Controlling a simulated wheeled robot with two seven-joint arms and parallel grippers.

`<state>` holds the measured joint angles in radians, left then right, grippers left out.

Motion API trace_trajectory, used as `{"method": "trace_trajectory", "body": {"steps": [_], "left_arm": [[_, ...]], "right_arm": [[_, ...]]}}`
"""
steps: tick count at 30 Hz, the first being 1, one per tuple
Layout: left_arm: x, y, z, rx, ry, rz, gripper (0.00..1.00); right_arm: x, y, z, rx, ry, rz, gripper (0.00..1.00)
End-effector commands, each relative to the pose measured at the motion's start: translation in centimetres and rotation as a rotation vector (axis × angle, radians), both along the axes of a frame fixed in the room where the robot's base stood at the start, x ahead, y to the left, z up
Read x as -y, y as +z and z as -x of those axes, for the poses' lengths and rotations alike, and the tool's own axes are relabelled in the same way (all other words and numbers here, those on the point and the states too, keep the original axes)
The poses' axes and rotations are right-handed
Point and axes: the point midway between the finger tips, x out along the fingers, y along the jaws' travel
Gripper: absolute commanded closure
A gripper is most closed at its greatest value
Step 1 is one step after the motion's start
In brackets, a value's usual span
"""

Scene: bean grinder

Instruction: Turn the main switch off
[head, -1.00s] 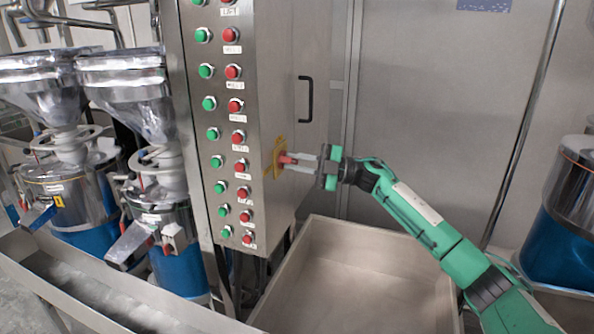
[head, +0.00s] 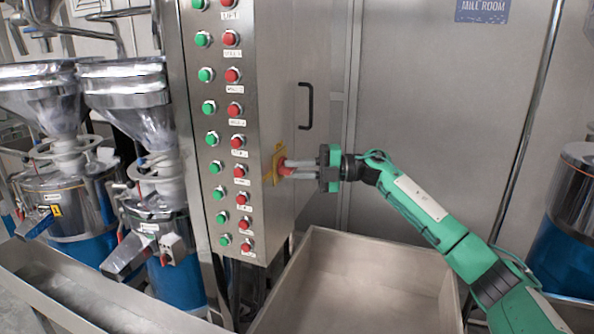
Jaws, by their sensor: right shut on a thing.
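The main switch (head: 285,167) is a red knob on a yellow plate (head: 275,164), on the right side face of the steel control cabinet (head: 275,85). My right gripper (head: 292,167) comes in from the right, level with the knob, and its fingers are shut on it. The fingertips hide part of the knob, so its exact angle is hard to tell. My left gripper is not in view.
The cabinet front has columns of green and red buttons (head: 238,142), and a black handle (head: 305,106) is above the switch. An empty open bin (head: 375,245) lies below my right arm. Grinders (head: 150,120) stand at left, a steel drum (head: 570,210) at right.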

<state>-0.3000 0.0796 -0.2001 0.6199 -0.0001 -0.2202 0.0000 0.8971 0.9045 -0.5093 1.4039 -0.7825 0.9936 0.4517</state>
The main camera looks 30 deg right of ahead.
Motion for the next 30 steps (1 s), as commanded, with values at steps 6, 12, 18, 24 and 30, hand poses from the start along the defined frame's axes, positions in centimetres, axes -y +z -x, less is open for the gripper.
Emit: {"method": "trace_trajectory", "body": {"steps": [6, 12, 18, 24, 30], "left_arm": [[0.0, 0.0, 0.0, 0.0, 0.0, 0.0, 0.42], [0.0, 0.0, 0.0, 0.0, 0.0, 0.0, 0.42], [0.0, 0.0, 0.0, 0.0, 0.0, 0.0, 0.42], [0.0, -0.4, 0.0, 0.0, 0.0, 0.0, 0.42], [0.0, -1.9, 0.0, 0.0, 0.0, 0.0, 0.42]], "right_arm": [[0.0, -0.1, 0.0, 0.0, 0.001, 0.004, 1.0], [0.0, -0.1, 0.0, 0.0, 0.001, 0.004, 0.68], [0.0, -0.1, 0.0, 0.0, 0.001, 0.002, 0.64], [0.5, -0.2, 0.2, 0.0, -0.001, 0.002, 0.64], [3.6, -0.5, 1.7, 0.0, -0.003, 0.002, 0.64]]}}
